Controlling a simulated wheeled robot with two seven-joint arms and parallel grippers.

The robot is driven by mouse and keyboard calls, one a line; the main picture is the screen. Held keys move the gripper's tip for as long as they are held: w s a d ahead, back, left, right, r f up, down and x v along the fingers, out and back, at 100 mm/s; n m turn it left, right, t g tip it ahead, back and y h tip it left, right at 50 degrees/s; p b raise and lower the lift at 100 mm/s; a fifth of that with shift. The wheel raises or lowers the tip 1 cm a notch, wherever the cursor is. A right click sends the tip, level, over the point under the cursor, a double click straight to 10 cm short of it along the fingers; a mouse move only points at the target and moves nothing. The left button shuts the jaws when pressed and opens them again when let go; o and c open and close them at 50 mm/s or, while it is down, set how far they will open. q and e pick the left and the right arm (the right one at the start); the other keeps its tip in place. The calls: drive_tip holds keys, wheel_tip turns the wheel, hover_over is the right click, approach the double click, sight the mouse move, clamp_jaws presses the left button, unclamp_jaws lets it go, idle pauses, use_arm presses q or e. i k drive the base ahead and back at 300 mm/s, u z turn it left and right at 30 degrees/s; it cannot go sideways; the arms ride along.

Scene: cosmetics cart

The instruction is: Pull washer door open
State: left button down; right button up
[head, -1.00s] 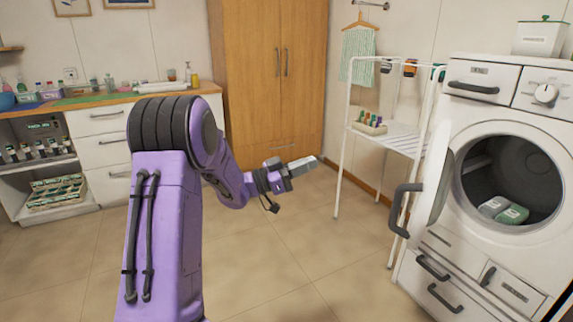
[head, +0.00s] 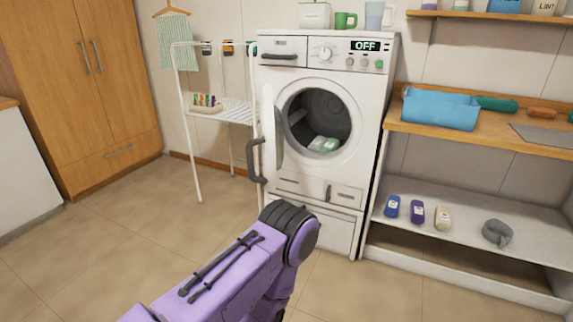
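The white washer (head: 358,133) stands against the back wall, with its display reading OFF. Its washer door (head: 269,125) is swung open to the left, seen nearly edge-on, with a dark handle (head: 255,161) on its outer side. The round drum opening (head: 318,115) is uncovered, and pale green and white items (head: 324,144) lie inside. My purple arm reaches in from the lower left, in front of the washer's lower left side and apart from the door handle in the picture. Its gripper is hidden behind the arm or below the frame. No other gripper shows.
A white drying rack (head: 187,130) stands left of the washer, close to the open door. A shelf unit with a wooden top (head: 470,143) stands to the right, with a blue bin (head: 440,108) and several bottles. The floor (head: 110,240) at left is clear.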

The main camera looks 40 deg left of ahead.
sight(267, 138)
drive_tip(key=z, duration=0.45)
drive_tip(key=i, duration=0.35)
drive_tip(key=u, duration=0.6)
drive_tip(key=i, duration=0.8)
drive_tip(key=u, duration=0.85)
